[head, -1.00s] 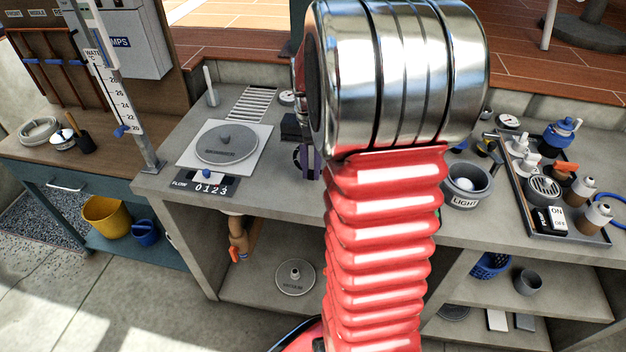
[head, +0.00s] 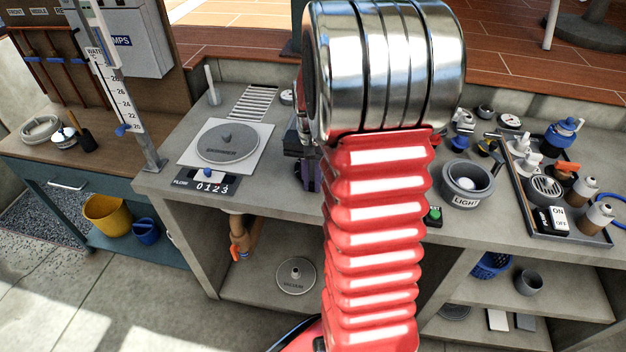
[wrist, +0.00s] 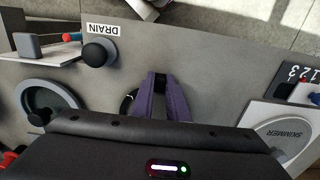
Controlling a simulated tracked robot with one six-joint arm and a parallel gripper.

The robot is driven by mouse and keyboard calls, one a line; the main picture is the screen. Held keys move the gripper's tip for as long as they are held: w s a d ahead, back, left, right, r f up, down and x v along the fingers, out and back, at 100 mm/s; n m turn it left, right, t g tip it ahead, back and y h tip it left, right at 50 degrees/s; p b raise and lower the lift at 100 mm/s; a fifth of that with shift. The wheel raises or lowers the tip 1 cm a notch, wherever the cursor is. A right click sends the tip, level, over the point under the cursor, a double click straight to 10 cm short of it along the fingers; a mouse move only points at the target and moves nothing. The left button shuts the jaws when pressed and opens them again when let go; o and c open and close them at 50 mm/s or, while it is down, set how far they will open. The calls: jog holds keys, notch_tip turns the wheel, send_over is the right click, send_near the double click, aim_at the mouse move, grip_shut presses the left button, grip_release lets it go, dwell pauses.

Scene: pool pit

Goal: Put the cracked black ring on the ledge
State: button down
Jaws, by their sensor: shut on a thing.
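My gripper (wrist: 158,88) has purple fingers and hangs over the grey counter near its front edge. In the head view my gripper (head: 307,172) is partly hidden behind my red arm. A small black curved piece, which looks like part of the cracked black ring (wrist: 128,103), shows at the left side of the fingers in the wrist view. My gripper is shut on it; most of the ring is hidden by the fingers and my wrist. I cannot see the crack, nor tell for sure which surface is the ledge.
A round skimmer lid (head: 228,142) lies left on the counter (head: 180,120). The light pot (head: 466,184) and a crowded dark tray (head: 543,230) stand right. A drain label (wrist: 104,28) and black knob (wrist: 99,53) are near the fingers. Bare counter lies around my gripper.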

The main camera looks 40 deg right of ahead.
jog(key=c, duration=1.7)
grip_release()
jog(key=shift+c, duration=0.2)
notch_tip(320, 180, up, 12)
